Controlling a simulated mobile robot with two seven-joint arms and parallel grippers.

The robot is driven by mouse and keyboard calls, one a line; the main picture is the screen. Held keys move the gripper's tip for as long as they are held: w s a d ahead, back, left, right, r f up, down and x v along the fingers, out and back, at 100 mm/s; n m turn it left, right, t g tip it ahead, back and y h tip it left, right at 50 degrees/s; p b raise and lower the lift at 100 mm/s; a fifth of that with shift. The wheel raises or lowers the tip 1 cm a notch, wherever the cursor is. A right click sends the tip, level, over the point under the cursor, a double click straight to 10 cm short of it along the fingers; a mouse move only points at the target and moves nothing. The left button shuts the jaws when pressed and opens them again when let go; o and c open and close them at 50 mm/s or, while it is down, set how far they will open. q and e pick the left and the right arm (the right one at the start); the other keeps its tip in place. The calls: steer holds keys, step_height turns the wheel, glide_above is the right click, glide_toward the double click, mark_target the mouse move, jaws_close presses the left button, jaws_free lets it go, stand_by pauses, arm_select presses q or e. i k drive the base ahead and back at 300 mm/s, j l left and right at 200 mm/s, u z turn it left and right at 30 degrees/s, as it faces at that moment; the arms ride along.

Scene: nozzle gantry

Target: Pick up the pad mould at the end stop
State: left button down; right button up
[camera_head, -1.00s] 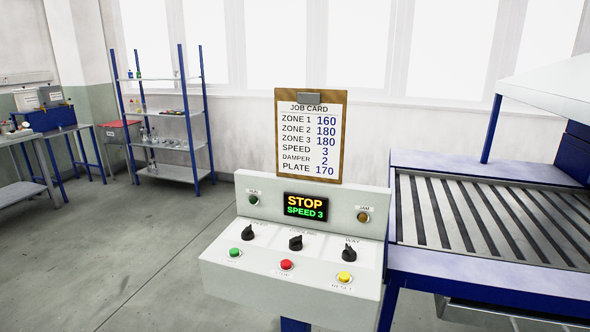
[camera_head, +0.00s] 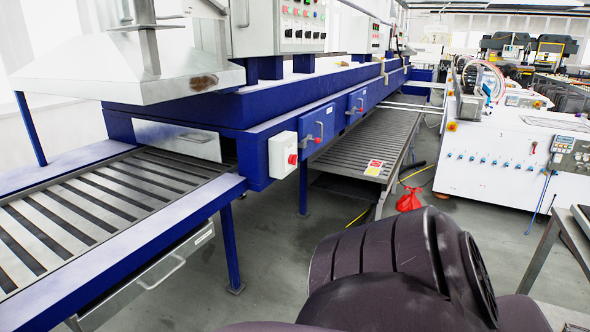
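I cannot make out a pad mould or an end stop in the head view. The slatted conveyor (camera_head: 95,215) at the left runs into the blue oven housing (camera_head: 240,130), and the part of its slats in view looks bare. Neither of my grippers is in view. A dark link of my own arm fills the lower middle of the picture and hides the floor behind it.
A second slatted roller bed (camera_head: 375,140) lies beyond the housing, with a red bag (camera_head: 409,199) on the floor near it. A white machine (camera_head: 510,165) stands at the right. A table edge (camera_head: 570,240) shows at the lower right. Grey floor lies between.

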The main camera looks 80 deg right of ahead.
mark_target(374, 171)
steer(key=z, duration=3.1)
steer(key=i+z, duration=0.2)
steer(key=i, duration=0.8)
steer(key=i+z, duration=0.2)
steer(key=i, duration=2.15)
steer(key=i+u, duration=0.35)
steer(key=i, duration=0.25)
steer(key=i+u, duration=0.3)
steer(key=i, duration=0.3)
steer(key=i+u, duration=0.35)
steer(key=i, duration=0.7)
